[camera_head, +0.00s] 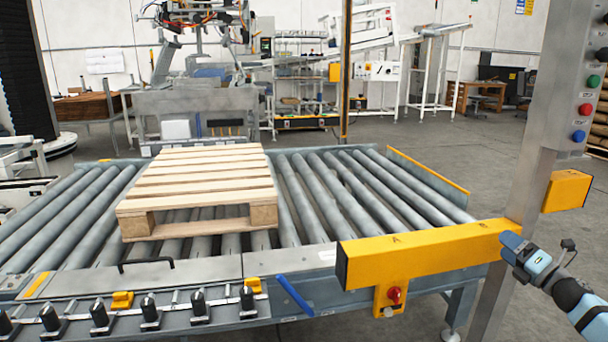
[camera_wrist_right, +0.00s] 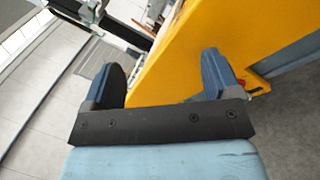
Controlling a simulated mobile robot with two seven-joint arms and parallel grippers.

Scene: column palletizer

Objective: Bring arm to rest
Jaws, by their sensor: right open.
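My right gripper (camera_head: 512,246) is at the right side of the head view, near the right end of the yellow beam (camera_head: 425,252) marked A and B. In the wrist view my right gripper (camera_wrist_right: 160,82) has its two blue fingers spread apart with nothing held between them. The yellow beam (camera_wrist_right: 190,50) lies just beyond the fingers there; I cannot tell whether they touch it. My left gripper is not in view.
A wooden pallet (camera_head: 200,183) sits on the roller conveyor (camera_head: 335,195). A grey post (camera_head: 535,130) with coloured buttons stands beside my right arm. A red button (camera_head: 394,294) is under the beam. Open floor (camera_head: 560,210) lies behind the post.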

